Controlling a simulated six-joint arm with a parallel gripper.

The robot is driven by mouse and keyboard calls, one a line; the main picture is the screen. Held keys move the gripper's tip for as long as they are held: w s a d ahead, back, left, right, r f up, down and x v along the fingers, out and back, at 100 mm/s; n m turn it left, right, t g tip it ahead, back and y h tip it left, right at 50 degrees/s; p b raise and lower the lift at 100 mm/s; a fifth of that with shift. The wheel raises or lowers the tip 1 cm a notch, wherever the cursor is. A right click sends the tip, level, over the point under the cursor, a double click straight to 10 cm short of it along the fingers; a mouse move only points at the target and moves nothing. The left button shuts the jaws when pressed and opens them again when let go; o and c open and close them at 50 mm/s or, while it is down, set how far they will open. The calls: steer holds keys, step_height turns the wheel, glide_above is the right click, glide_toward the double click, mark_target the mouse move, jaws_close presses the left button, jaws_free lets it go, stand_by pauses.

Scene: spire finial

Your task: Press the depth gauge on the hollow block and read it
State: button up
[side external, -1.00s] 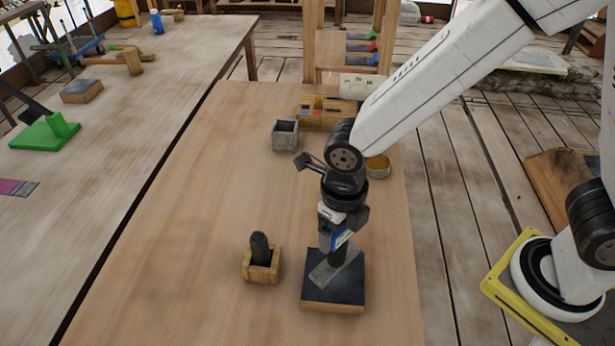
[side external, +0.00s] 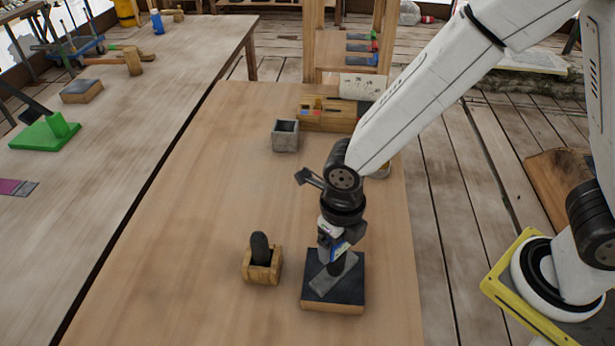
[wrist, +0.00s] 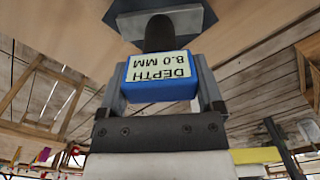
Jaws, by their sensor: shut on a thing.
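My gripper (side external: 338,247) is shut on the depth gauge (wrist: 165,90), a blue body with a pale display reading "DEPTH 8.0 MM", upside down in the wrist view. A black cylinder (wrist: 160,34) extends from the gauge toward a grey plate. In the side view, the grey plate (side external: 322,286) lies over a dark-topped wooden block (side external: 350,290), below my gripper. I cannot tell how firmly they touch. A grey open-topped box (side external: 286,136), apparently the hollow block, stands farther back on the table, apart from my gripper.
A small wooden holder (side external: 262,274) with a dark upright piece stands left of the dark-topped block. A wooden tray (side external: 318,118) with coloured pieces is at the back, a round tin partly behind my arm.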

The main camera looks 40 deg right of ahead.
steer(key=o, duration=1.3)
steer(key=shift+r, duration=0.2)
steer(key=shift+r, duration=3.75)
